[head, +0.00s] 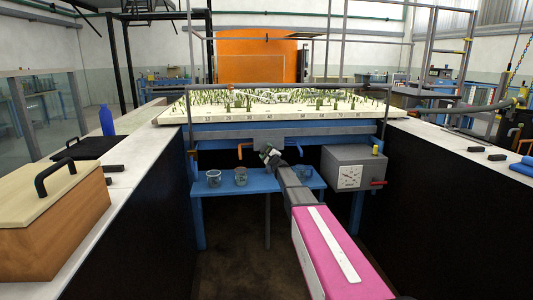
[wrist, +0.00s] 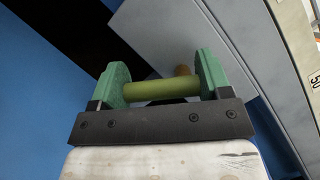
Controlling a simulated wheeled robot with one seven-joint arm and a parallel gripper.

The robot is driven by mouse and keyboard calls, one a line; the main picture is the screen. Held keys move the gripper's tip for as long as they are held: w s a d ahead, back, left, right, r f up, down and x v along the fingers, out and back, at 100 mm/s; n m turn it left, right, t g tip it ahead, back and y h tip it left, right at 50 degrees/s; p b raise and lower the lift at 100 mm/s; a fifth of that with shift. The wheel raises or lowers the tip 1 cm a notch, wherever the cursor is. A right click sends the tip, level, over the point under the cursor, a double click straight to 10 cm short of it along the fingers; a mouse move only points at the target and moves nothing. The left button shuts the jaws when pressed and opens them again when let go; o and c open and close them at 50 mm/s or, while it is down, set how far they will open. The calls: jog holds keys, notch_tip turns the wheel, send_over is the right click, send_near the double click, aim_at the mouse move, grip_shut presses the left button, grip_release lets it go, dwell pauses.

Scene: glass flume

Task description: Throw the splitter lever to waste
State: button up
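In the wrist view an olive-yellow bar (wrist: 160,90), which looks like the handle of the splitter lever, lies crosswise between the green fingers of my gripper (wrist: 163,80). It fills the gap, with a finger against each end. A short brown stub (wrist: 182,70) shows just behind it. In the head view my gripper (head: 269,155) is at the grey fitting under the front edge of the flume bed; the arm hides the lever there. No waste marking is readable.
Two glass beakers (head: 213,178) (head: 240,176) stand on the blue shelf (head: 222,190). A grey box with a dial (head: 349,175) and red lever (head: 378,183) is to the right. White-topped counters flank the gap.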

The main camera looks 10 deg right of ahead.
jog(key=shift+n, duration=0.4)
jog(key=n, duration=0.1)
jog(key=n+g, duration=0.1)
jog(key=n, duration=0.1)
jog(key=shift+d+f+g, duration=0.3)
jog(key=shift+d+f+n+g, duration=0.15)
jog(key=shift+n+g, duration=0.1)
jog(key=shift+n, duration=0.55)
jog(key=shift+d+n+g, duration=0.1)
jog(key=shift+n+g, duration=0.15)
jog(key=shift+n, duration=0.55)
jog(key=o, duration=0.9)
jog(key=shift+o, duration=0.2)
jog(key=v, duration=1.1)
